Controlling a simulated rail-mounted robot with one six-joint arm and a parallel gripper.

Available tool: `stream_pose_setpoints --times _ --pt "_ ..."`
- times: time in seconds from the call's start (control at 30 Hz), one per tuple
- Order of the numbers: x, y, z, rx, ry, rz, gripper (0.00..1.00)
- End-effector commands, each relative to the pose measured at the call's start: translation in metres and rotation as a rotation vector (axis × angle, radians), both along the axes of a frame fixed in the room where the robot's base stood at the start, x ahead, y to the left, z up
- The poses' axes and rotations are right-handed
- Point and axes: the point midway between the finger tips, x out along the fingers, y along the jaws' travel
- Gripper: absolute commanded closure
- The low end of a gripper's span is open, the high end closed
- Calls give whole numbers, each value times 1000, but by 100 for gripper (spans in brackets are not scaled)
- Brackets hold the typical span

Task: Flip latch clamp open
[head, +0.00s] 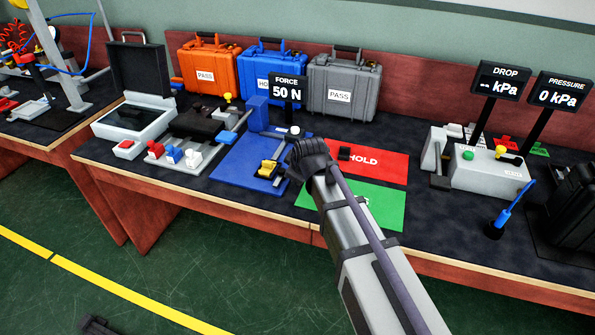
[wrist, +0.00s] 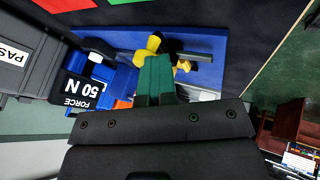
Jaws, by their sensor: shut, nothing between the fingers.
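The latch clamp (head: 268,168) is a small yellow-and-grey fixture on a blue base plate (head: 240,175) in the head view. It also shows in the wrist view (wrist: 154,42), with yellow parts and a grey bar (wrist: 196,56) lying across the blue plate. My gripper (wrist: 156,68) has green fingers, closed together with nothing between them. In the wrist view the fingertips overlap the clamp's yellow parts; I cannot tell whether they touch. In the head view my dark wrist is right of the clamp and the fingers are not clearly visible.
A force display (head: 287,90) reading 50 N stands behind the plate. A red HOLD mat (head: 385,165) and a green mat (head: 385,205) lie to the right. Orange (head: 208,65), blue (head: 262,68) and grey (head: 344,85) cases line the back. A pressure tester (head: 488,172) stands farther right.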

Motion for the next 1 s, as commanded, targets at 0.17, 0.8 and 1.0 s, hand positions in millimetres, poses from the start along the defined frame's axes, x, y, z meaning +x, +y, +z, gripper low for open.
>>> stream_pose_setpoints --times 0.17,0.8,1.0 --pt "0 -1 0 -1 0 -1 100" --pt "-77 -22 78 -1 -1 -7 100" --pt "-86 -28 90 -1 0 -7 100"
